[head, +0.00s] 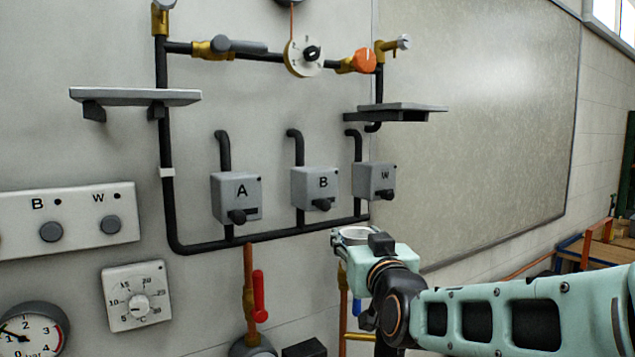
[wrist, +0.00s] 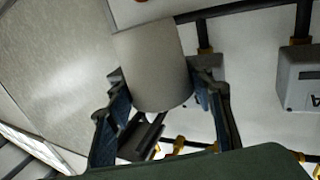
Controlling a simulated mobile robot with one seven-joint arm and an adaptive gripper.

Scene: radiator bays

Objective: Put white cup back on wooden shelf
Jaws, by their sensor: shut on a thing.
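The white cup (wrist: 155,60) is between the two dark fingers of my gripper (wrist: 163,80) in the wrist view, with a finger on each side. In the head view the cup (head: 352,234) shows as a pale round rim just beyond my gripper (head: 362,243); its lower part is mostly hidden. My gripper is shut on it, in front of the wall below the box marked W. Two thin grey ledges are on the wall, a left one (head: 135,97) and a right one (head: 408,107); neither looks clearly wooden. Both tops look bare.
Black pipes (head: 168,200) and boxes A (head: 236,197), B (head: 315,187) and W (head: 374,181) stick out from the wall. A red-handled valve (head: 259,295) is lower left of my gripper. A wood-topped bench (head: 608,249) stands far right.

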